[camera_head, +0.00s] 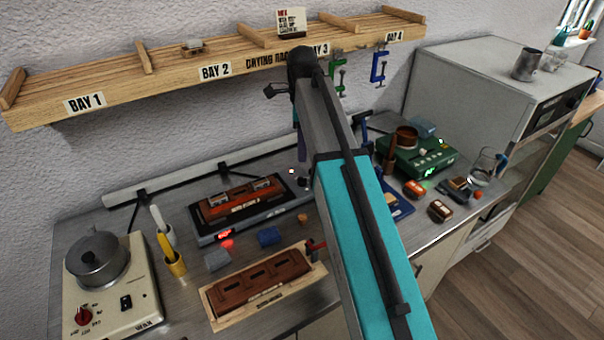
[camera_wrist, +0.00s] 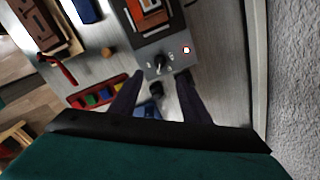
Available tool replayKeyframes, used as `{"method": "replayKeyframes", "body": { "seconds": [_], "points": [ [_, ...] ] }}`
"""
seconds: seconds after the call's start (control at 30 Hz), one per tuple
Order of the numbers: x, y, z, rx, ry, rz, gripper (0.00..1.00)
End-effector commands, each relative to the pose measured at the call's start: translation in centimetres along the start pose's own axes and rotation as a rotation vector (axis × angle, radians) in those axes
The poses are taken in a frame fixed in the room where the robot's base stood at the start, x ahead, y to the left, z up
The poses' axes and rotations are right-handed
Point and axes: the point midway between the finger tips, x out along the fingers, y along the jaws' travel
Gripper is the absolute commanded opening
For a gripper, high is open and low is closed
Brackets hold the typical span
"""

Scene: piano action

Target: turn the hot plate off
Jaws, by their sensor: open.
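A cream unit (camera_head: 140,312) at the left end of the bench carries a lidded grey pot (camera_head: 97,262), a red knob (camera_head: 84,316) and a black switch (camera_head: 126,303). I cannot tell for certain which unit is the hot plate. My gripper (camera_wrist: 161,76) is open, its fingertips just short of this panel; contact is unclear.
A yellow-handled tool (camera_head: 172,262) and a white one stand between the two units. A brown slotted block (camera_head: 262,283) lies in front. A green unit (camera_head: 425,160) and small parts are right of my arm. The drying rack (camera_head: 225,57) overhangs the bench.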

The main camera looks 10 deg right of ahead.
Motion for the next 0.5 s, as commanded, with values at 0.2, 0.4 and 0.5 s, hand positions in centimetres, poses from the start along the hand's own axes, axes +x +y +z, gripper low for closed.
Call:
{"method": "replayKeyframes", "body": {
  "seconds": [0.2, 0.4, 0.5],
  "points": [
    [2.5, 0.2, 0.0, -0.001, 0.001, 0.003, 0.43],
    [4.6, 0.1, 0.1, -0.001, 0.001, 0.002, 0.43],
    [5.7, 0.2, 0.1, -0.001, 0.0, 0.002, 0.43]
  ]
}}
